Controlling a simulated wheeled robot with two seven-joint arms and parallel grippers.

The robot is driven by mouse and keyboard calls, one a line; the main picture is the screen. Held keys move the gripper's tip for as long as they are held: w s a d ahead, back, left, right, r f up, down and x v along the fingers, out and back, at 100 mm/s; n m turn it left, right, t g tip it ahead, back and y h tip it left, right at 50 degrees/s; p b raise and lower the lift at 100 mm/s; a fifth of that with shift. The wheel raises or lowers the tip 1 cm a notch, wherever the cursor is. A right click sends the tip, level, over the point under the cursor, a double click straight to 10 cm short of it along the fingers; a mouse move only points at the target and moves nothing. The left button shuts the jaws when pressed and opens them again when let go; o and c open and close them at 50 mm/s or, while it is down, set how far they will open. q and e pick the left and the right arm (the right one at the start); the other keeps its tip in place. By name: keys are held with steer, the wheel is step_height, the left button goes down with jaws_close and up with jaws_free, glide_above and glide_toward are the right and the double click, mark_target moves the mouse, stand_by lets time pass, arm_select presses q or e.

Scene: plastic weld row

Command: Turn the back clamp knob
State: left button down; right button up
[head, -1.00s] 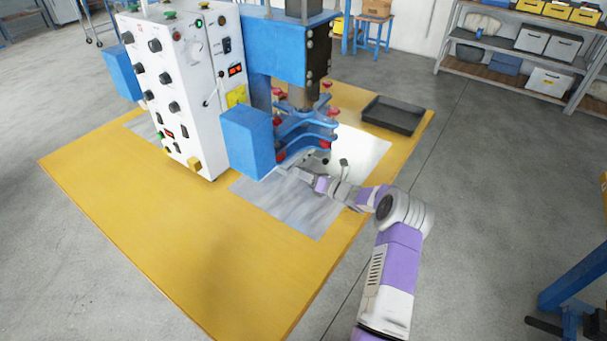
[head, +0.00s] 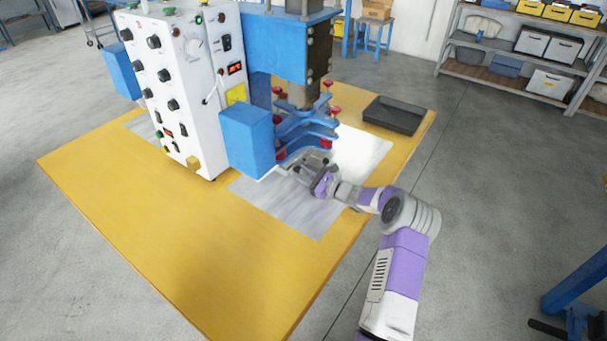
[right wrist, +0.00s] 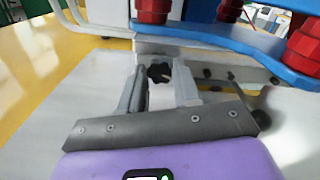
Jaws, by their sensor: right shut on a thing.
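The blue and white welding machine (head: 283,50) stands on the yellow table. Low on it, under the blue clamp arms (head: 302,133), is a small black star-shaped knob (right wrist: 158,73). My right gripper (head: 300,170) reaches in low beside the clamp. In the right wrist view its two fingers (right wrist: 160,86) stand on either side of the black knob and are shut on it. In the head view the gripper hides this knob. I cannot tell from the views whether it is the back one. My left gripper is not in view.
Red knobs (right wrist: 151,12) sit on the blue clamp arms just above my right gripper. A black tray (head: 396,114) lies at the table's back right corner. The yellow tabletop (head: 200,250) in front is clear. A storage shelf (head: 510,55) stands far off.

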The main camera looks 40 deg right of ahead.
steer(key=n, duration=0.4)
steer(key=shift+f+n, duration=0.1)
steer(key=shift+n, duration=0.2)
steer(key=n, duration=0.5)
steer(key=shift+n, duration=0.3)
steer(key=n, duration=0.9)
steer(key=shift+n, duration=0.3)
steer(key=o, duration=1)
steer(key=shift+o, duration=0.2)
